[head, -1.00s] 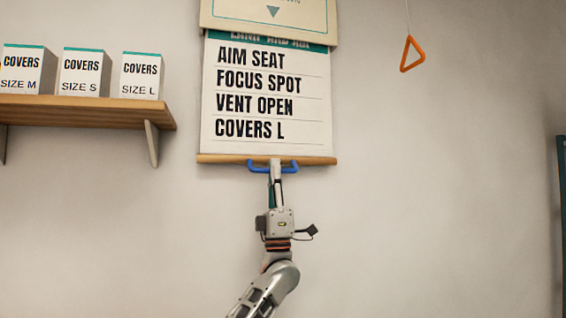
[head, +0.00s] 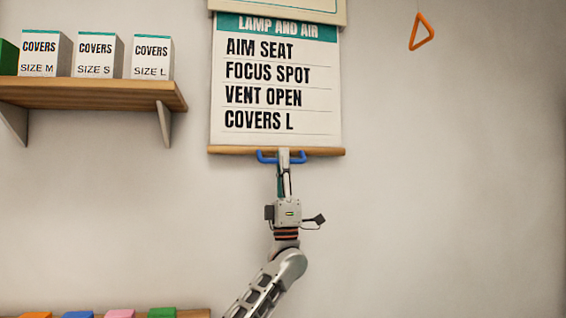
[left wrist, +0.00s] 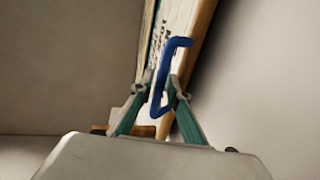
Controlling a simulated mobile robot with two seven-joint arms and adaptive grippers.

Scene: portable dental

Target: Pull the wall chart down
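The white wall chart (head: 275,125) hangs out below a cream case (head: 290,5) at the top of the head view. Its heading "LAMP AND AIR" shows, with four lines of text below it. A wooden bar (head: 225,150) runs along its lower edge, with a blue handle (head: 267,157) under the bar's middle. My left gripper (head: 284,155) is at the handle, reaching up from below. In the left wrist view, the fingers (left wrist: 160,92) are closed around the blue handle (left wrist: 178,43), which passes between the tips. My right gripper is out of view.
A wooden shelf (head: 90,94) at the left holds white cover boxes in sizes M, S (head: 98,56) and L. An orange triangular pull (head: 421,32) hangs at the upper right. Coloured items (head: 120,313) lie at the lower left edge.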

